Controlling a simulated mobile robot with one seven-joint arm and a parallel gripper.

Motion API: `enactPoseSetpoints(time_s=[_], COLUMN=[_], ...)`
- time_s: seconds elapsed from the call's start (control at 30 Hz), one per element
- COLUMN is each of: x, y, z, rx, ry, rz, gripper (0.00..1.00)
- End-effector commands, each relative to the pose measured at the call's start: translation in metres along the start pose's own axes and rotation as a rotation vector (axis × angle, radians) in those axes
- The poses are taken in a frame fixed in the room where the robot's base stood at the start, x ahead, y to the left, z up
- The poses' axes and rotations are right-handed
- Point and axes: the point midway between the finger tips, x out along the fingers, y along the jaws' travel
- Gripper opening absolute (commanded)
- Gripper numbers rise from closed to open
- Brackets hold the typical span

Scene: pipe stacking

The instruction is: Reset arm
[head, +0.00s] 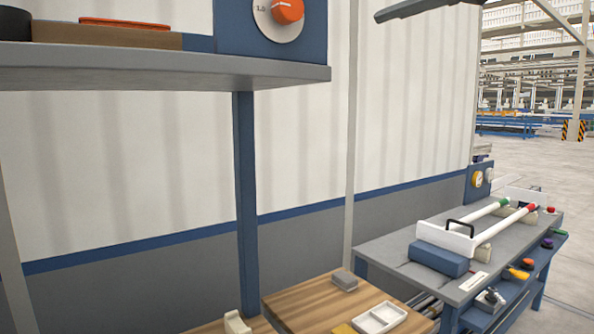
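My arm and gripper are not recognisable in the head view. Two white pipes lie side by side on the grey workbench (390,250) at the right. One pipe (480,214) has a green end and the other pipe (506,223) has a red end. Their near ends meet a white plate (446,239) with a black handle, beside a blue block (438,259). Pale supports sit under the pipes.
A wooden table (310,305) at the bottom holds a white tray (380,318) and a grey block (344,281). A grey shelf (150,68) on a blue post (246,190) crosses the upper left. Open floor (560,170) lies at the far right.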

Motion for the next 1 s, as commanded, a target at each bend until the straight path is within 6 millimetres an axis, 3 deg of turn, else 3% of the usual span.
enactPoseSetpoints(time_s=[0.17,0.37,0.57,0.7,0.83,1.0], x=[0.009,0.004,-0.022,-0.052,-0.078,-0.098], y=[0.055,0.131,0.201,0.245,0.275,0.294], z=[0.046,0.128,0.217,0.274,0.313,0.338], rx=[-0.005,-0.059,-0.156,-0.241,-0.31,-0.359], ry=[-0.099,-0.259,-0.44,-0.57,-0.665,-0.73], rz=[0.161,0.381,0.585,0.712,0.795,0.848], gripper=[0.88,0.88,0.88,0.88,0.88,0.88])
